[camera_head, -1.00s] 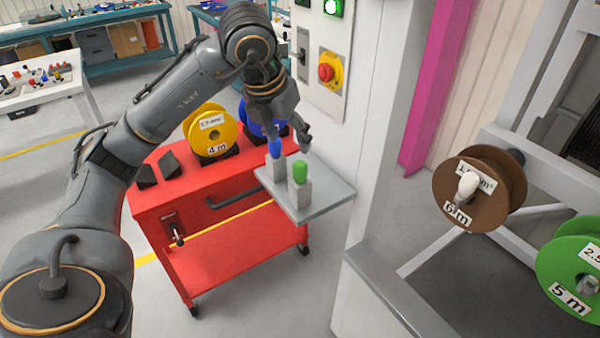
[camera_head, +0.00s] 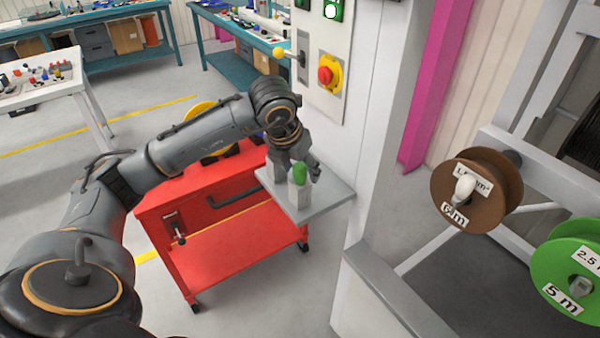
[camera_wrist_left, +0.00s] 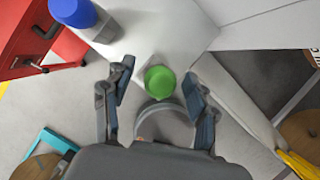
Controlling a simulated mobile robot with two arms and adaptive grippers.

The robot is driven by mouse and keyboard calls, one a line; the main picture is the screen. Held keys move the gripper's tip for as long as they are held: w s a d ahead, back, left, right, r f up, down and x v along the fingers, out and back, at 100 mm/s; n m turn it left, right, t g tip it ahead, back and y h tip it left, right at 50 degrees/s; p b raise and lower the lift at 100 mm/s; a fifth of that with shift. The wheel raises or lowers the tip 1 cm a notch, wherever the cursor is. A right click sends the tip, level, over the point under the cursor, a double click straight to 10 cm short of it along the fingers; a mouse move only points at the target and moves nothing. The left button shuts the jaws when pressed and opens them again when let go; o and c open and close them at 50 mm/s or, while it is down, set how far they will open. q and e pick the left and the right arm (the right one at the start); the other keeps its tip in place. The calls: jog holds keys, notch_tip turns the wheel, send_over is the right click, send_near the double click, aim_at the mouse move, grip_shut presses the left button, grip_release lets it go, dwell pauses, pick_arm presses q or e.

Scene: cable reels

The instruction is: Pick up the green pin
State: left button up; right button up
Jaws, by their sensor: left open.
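My right gripper is not in view.
The red cart (camera_head: 230,253) carries a yellow reel (camera_head: 200,108), mostly behind my left arm. A white cabinet wall (camera_head: 335,130) with a red button (camera_head: 326,74) rises close to the shelf. Brown (camera_head: 462,207) and green (camera_head: 552,262) reels hang at the right.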

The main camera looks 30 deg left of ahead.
pick_arm(q)
jog(key=shift+c, duration=0.4)
grip_shut()
notch_tip(320, 180, up, 10)
jog(key=shift+r+b, duration=0.1)
jog(key=shift+b, duration=0.5)
